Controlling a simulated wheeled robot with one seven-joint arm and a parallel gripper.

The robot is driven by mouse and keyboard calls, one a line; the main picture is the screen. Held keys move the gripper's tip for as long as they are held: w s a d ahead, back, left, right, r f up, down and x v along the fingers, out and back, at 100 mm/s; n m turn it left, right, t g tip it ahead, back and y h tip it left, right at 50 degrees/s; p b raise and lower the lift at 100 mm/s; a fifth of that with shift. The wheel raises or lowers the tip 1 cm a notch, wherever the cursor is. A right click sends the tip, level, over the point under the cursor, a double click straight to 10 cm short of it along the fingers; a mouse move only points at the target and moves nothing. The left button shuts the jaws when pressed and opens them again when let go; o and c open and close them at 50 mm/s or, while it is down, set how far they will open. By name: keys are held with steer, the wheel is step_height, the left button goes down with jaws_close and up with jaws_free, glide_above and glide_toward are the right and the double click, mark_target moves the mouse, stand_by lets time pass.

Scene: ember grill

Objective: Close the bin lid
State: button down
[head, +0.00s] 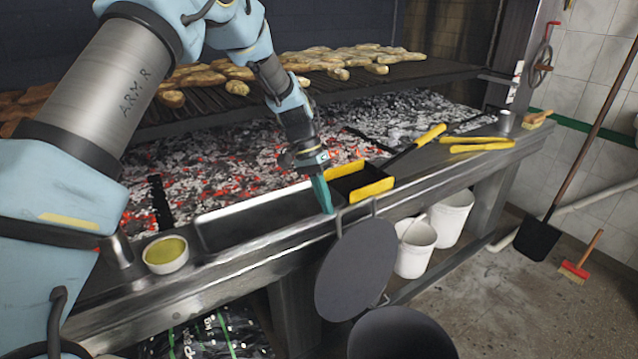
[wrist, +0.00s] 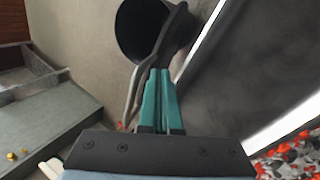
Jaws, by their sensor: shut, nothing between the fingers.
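The bin (head: 402,335) is a dark round container at the bottom of the head view, with only its upper part showing. Its dark grey round lid (head: 355,272) stands open, tilted steeply up against the front of the grill counter, with a loop handle at its top. The wrist view shows the bin's dark opening (wrist: 138,30) and the lid nearly edge-on (wrist: 172,42). My gripper (head: 326,210) has teal fingers, shut and empty, pointing down at the counter's front edge beside the lid's upper rim. In the wrist view the fingertips (wrist: 160,72) overlap the lid's edge; I cannot tell if they touch.
The steel counter (head: 410,185) holds a yellow-edged dustpan-like tool (head: 362,183), a long tray (head: 255,215) and a small bowl (head: 166,254). Glowing coals lie behind. White buckets (head: 415,250) stand under the counter. The floor at right is mostly clear, with a shovel (head: 538,240) and brush.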

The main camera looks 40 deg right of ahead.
steer(key=x, duration=0.3)
steer(key=shift+p, duration=0.3)
